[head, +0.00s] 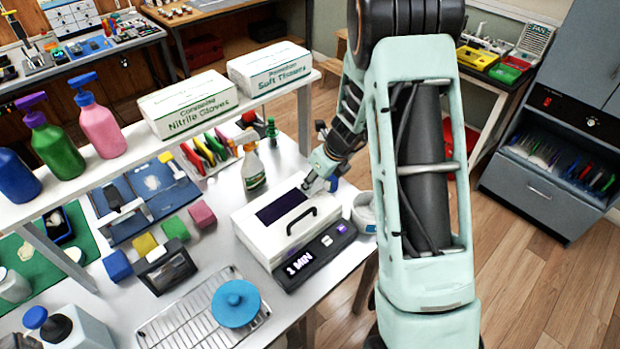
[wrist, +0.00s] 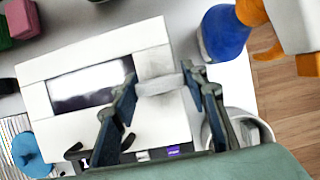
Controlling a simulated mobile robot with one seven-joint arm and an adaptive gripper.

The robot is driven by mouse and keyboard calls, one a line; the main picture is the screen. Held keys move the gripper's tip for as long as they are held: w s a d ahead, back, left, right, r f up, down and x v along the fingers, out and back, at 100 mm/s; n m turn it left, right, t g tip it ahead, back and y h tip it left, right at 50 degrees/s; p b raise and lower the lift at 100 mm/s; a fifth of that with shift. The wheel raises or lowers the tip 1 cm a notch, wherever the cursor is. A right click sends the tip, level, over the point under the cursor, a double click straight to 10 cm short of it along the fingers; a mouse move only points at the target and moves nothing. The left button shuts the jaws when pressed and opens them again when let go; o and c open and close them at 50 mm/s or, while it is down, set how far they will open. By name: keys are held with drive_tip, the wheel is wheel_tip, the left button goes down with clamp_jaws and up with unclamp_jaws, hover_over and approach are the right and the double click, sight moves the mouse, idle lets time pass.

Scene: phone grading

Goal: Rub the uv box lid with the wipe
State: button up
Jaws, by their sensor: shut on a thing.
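The UV box (head: 262,235) is a white case on the white table, with a dark window and a black handle on its lid; its front panel reads "1 MIN". The lid (wrist: 80,120) fills much of the wrist view. My gripper (head: 318,183) is over the lid's far right part. In the wrist view my gripper (wrist: 158,82) has its fingers closed on the sides of a small white wipe (wrist: 160,86). The wipe is at the lid beside the window; I cannot tell whether it touches the surface. In the head view the wipe is mostly hidden by the gripper.
A white round bowl (head: 364,212) stands just right of the box. A spray bottle (head: 253,168) stands behind it. A wire rack (head: 180,325) with a blue round lid (head: 236,303) lies at front left. A shelf (head: 130,170) with boxes and bottles runs along the left.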

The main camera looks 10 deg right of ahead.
drive_tip(key=shift+s+d+b, duration=0.4)
drive_tip(key=shift+s+d, duration=0.25)
drive_tip(key=shift+s, duration=0.3)
drive_tip(key=shift+s+d+b, duration=0.35)
drive_tip(key=shift+s+d, duration=0.3)
drive_tip(key=shift+s, duration=0.25)
drive_tip(key=shift+s+a, duration=0.3)
drive_tip(key=shift+a, duration=0.25)
drive_tip(key=shift+w+a+r+p, duration=0.1)
drive_tip(key=shift+w+a+p, duration=0.55)
drive_tip(key=shift+w, duration=0.25)
drive_tip(key=shift+w+a+f+p, duration=0.1)
drive_tip(key=shift+w+a+p, duration=0.45)
drive_tip(key=shift+w+p, duration=0.3)
drive_tip(key=shift+w+a+r+p, duration=0.1)
drive_tip(key=shift+w+a+p, duration=0.55)
drive_tip(key=shift+w, duration=0.25)
drive_tip(key=shift+w+a, duration=0.2)
drive_tip(key=shift+w, duration=0.15)
drive_tip(key=shift+w+a+p, duration=0.15)
drive_tip(key=shift+w+a, duration=0.35)
drive_tip(key=shift+w, duration=0.25)
drive_tip(key=shift+w+a+p, duration=0.15)
drive_tip(key=shift+w+a, duration=0.3)
drive_tip(key=shift+w, duration=0.25)
drive_tip(key=shift+d, duration=0.1)
